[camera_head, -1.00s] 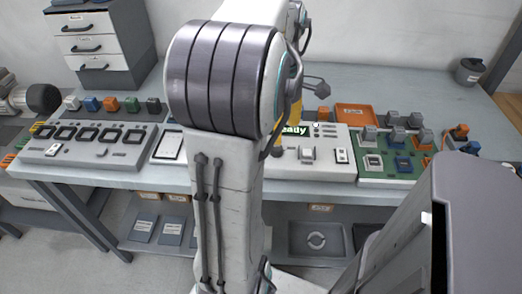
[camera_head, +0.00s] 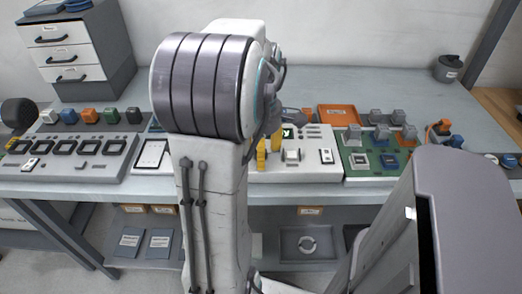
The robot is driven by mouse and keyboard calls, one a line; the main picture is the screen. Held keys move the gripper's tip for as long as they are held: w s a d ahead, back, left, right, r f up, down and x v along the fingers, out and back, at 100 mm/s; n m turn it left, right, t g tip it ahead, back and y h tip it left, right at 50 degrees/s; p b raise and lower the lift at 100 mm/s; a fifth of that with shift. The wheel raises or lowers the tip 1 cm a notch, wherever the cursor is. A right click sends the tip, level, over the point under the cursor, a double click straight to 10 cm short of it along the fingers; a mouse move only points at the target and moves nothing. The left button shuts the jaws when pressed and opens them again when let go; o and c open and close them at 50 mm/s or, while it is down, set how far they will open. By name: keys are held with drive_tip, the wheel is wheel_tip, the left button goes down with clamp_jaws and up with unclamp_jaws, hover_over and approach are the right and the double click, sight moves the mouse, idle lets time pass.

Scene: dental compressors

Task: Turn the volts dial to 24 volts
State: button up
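A white control panel (camera_head: 312,172) with a small green display (camera_head: 287,133) stands on the bench right of my arm. Only a "y" of the display text shows. The panel has a pale square button (camera_head: 291,156) and a small switch (camera_head: 326,156). My gripper (camera_head: 268,149) shows only as yellow finger parts beside my arm, at the left part of this panel. My arm hides the rest of the gripper, and its opening cannot be made out. I cannot make out a volts dial; the panel's left part is hidden behind my arm.
A grey panel with several dark switches (camera_head: 75,155) lies at left, with coloured blocks behind it. A green board (camera_head: 385,164) with blocks is right of the white panel. An orange tray (camera_head: 339,115) and a grey cup (camera_head: 448,68) are behind.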

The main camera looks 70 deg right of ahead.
drive_tip(key=shift+c, duration=0.4)
clamp_jaws()
drive_tip(key=m+p, duration=0.1)
drive_tip(key=m, duration=0.4)
drive_tip(key=shift+m, duration=0.4)
drive_tip(key=m+p, duration=0.1)
drive_tip(key=m, duration=0.5)
drive_tip(key=m+p, duration=0.1)
drive_tip(key=m, duration=0.5)
drive_tip(key=shift+m, duration=0.3)
drive_tip(key=m, duration=0.5)
drive_tip(key=shift+f, duration=0.1)
drive_tip(key=shift+a+m, duration=0.1)
drive_tip(key=shift+m, duration=0.3)
